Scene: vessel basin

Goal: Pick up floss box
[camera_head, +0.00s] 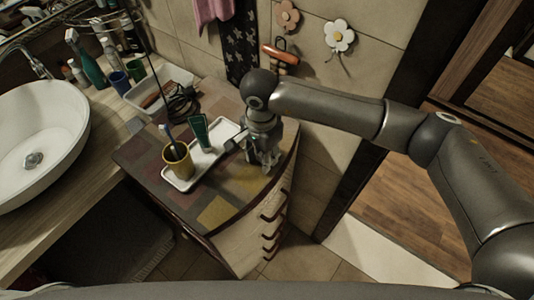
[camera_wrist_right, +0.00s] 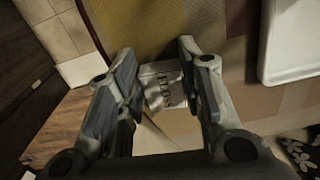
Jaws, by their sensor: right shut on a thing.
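The floss box (camera_wrist_right: 164,88) is a small whitish box with dark lettering on its face. In the right wrist view it sits between the two fingers of my right gripper (camera_wrist_right: 160,88), which is shut on it. In the head view my right gripper (camera_head: 267,162) points down at the right side of the patterned cabinet top (camera_head: 225,185), to the right of the white tray. There the box is mostly hidden by the fingers, and I cannot tell whether it touches the cabinet top. My left gripper is in neither view.
The white tray (camera_head: 181,184) holds a yellow cup (camera_head: 178,165) with a toothbrush and a green tube (camera_head: 200,130). A white basket (camera_head: 165,80), several bottles and a round sink (camera_head: 45,125) stand to the left. The wall with flower hooks is behind. The cabinet's front is clear.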

